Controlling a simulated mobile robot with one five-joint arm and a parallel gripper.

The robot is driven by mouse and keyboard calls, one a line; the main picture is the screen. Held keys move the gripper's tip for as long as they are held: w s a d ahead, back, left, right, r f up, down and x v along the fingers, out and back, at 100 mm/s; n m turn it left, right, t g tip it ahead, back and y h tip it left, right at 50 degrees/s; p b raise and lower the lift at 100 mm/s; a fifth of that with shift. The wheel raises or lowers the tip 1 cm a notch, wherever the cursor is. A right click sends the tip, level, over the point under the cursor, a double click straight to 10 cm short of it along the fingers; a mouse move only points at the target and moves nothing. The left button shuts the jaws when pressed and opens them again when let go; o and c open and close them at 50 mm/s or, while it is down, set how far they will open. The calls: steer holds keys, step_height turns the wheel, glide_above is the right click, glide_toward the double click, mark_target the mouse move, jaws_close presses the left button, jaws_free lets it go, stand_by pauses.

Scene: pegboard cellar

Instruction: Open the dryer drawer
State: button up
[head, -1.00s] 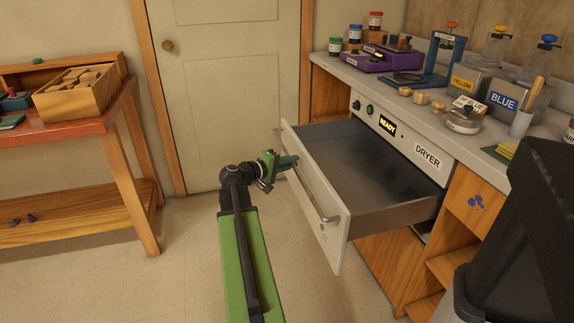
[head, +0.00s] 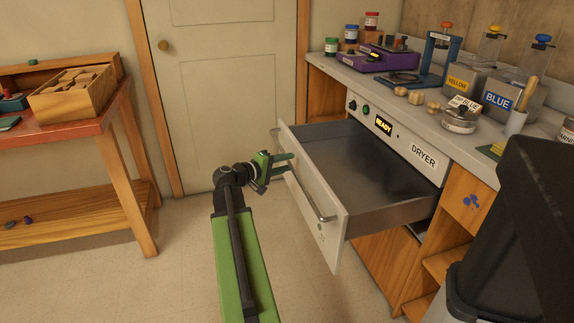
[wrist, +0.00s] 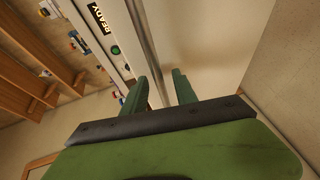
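The dryer drawer (head: 372,172) stands pulled far out of the counter front, and its dark interior looks empty. Its pale front panel (head: 333,240) carries a long metal bar handle (head: 308,201). My gripper (head: 287,162) is at the upper, far part of this handle. Its two green fingers are spread apart. In the wrist view my gripper (wrist: 159,82) is open, and the handle bar (wrist: 148,50) runs between the fingers with gaps visible. The DRYER label (head: 424,155) and a lit READY display (head: 384,124) are on the panel above the drawer.
The counter (head: 345,67) above holds jars, a purple device, metal containers and wooden knobs. A black bin-like object (head: 530,220) stands at the front right. A workbench (head: 70,137) with a wooden box is at the left. The floor (head: 170,270) left of the drawer is clear.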

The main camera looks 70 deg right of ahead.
steer(key=p+v, duration=0.2)
steer(key=v, duration=1.4)
steer(key=shift+p, duration=0.3)
steer(key=w+a+f+n+t+y, duration=0.1)
steer(key=w+a+f+n+t, duration=0.15)
steer(key=w+a, duration=0.7)
steer(key=w+a+f+n+t+y, duration=0.15)
steer(key=w+a+f+t, duration=0.25)
steer(key=w+a, duration=0.5)
steer(key=a+f+n+y, duration=0.1)
steer(key=a+f+y, duration=0.3)
steer(key=a, duration=0.7)
steer(key=a+f+n+y, duration=0.1)
steer(key=a+f+y, duration=0.35)
steer(key=a, duration=0.75)
steer(key=a+f+y, duration=0.3)
steer(key=a+f, duration=0.1)
steer(key=a, duration=0.7)
step_height(320, 180, up, 34)
steer(key=p, duration=3.4)
steer(key=shift+w+a+t, duration=0.3)
steer(key=shift+a+t, duration=0.05)
steer(key=shift+a, duration=0.1)
